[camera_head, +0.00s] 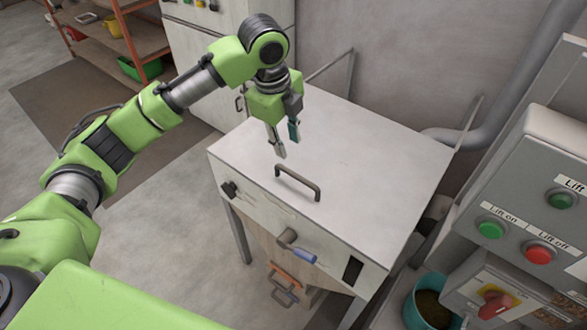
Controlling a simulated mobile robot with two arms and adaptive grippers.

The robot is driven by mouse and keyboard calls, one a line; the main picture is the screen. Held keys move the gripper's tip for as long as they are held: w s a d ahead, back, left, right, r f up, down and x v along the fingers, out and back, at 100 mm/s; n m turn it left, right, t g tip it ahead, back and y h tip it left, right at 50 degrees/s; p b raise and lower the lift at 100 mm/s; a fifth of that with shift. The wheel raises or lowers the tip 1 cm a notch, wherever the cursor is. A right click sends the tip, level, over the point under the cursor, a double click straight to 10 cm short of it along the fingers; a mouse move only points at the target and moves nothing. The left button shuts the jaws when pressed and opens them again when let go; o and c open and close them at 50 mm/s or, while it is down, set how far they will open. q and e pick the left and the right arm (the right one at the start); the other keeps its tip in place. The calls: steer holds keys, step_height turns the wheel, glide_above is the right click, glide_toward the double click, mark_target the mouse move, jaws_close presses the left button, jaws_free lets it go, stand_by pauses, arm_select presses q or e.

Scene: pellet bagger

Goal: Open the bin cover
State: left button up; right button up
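The bin cover (368,155) is a flat, light grey panel on top of the bin and lies closed. A dark bar handle (298,182) stands up from it near its front edge. My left gripper (287,148) points down above the cover, just behind the handle in the picture and apart from it. Its two fingers are spread with nothing between them. My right gripper does not show.
A control panel with a green lift-on button (490,229) and a red lift-off button (538,254) stands at the right. A teal bucket (428,305) is below it. A grey cabinet (195,60) stands behind the bin. Orange shelving (125,35) is at the back left.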

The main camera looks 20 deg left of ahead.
mark_target(294, 174)
arm_select(q)
steer(key=w+f+p, duration=0.1)
steer(key=f, duration=0.7)
steer(key=w+f+p, duration=0.1)
steer(key=f, duration=0.4)
steer(key=shift+w+d+p, duration=0.3)
steer(key=shift+w, duration=0.05)
jaws_close()
